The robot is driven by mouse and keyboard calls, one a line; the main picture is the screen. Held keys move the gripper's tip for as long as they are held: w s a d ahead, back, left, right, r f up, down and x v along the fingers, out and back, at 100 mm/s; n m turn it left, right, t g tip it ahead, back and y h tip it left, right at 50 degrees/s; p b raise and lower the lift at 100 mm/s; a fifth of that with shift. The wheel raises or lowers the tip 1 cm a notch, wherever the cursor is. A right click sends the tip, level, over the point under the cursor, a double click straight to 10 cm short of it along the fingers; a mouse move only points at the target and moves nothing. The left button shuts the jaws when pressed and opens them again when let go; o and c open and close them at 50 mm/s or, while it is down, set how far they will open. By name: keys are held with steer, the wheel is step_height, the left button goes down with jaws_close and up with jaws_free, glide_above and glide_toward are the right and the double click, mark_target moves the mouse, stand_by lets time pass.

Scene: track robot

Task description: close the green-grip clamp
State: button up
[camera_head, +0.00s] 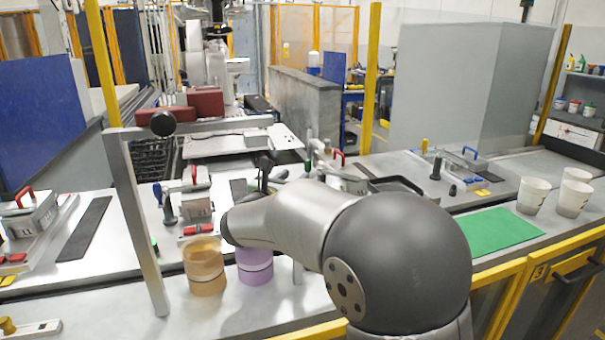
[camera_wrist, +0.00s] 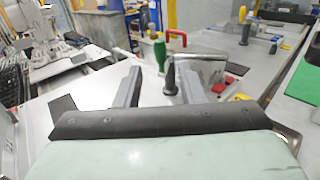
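The green grip (camera_wrist: 159,51) of the clamp stands upright in the wrist view, straight ahead of my gripper. A black-tipped post (camera_wrist: 170,77) stands just right of it, and a red handle (camera_wrist: 177,34) is behind. In the head view the green grip (camera_head: 308,166) shows as a small patch beyond my arm; much of that clamp is hidden. My gripper (camera_wrist: 160,68) is open in the wrist view, its two fingers apart and nothing held. The green grip appears between the fingertips and beyond them; I see no contact. My arm hides most of the gripper in the head view.
A yellow-grip clamp (camera_head: 425,146) stands right of the green one, and another clamp (camera_head: 188,200) stands left. Orange (camera_head: 204,268) and purple (camera_head: 255,268) cups are near the front. A metal frame post (camera_head: 137,220) rises at left. White cups (camera_head: 533,196) and a green mat (camera_head: 487,234) are right.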

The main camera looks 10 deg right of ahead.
steer(key=v, duration=0.8)
steer(key=shift+b, duration=0.4)
steer(key=shift+d, duration=0.1)
